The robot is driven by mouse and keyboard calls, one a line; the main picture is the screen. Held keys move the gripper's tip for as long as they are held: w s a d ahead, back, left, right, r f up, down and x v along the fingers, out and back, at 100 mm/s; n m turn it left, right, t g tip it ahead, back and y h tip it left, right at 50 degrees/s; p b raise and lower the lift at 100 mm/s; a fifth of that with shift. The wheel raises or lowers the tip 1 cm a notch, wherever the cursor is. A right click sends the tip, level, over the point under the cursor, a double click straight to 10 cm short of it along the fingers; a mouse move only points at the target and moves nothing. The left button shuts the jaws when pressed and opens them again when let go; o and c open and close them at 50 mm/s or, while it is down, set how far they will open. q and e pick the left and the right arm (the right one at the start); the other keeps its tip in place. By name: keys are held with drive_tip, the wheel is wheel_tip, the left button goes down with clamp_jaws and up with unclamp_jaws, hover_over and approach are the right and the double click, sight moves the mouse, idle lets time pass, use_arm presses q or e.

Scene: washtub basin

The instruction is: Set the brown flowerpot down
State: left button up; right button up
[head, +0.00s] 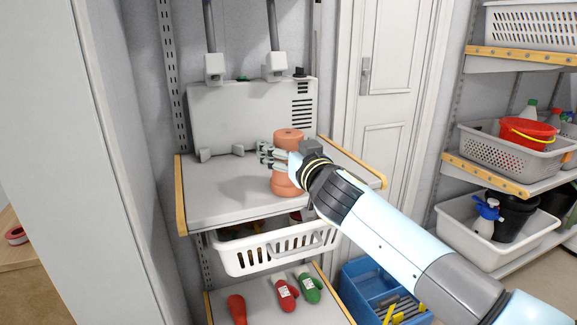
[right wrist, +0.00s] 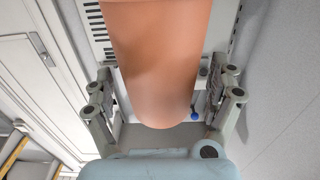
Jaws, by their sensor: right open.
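The brown flowerpot (head: 286,184) stands on the upper grey shelf, in front of a white box-shaped unit. It is orange-brown, and its middle is hidden behind my right gripper (head: 268,153). In the right wrist view the pot (right wrist: 158,60) fills the middle, between the two fingers of the right gripper (right wrist: 162,85). The fingers are spread, with a gap on each side of the pot. Whether the pot's base fully touches the shelf is partly hidden. My left gripper is in neither view.
The grey shelf (head: 222,202) has free room left of the pot. The white unit (head: 235,118) stands behind. Below hang a white basket (head: 270,252) and a lower shelf with red and green bottles (head: 287,294). Crates fill the right-hand rack (head: 495,170).

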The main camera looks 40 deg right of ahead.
drive_tip(key=c, duration=1.7)
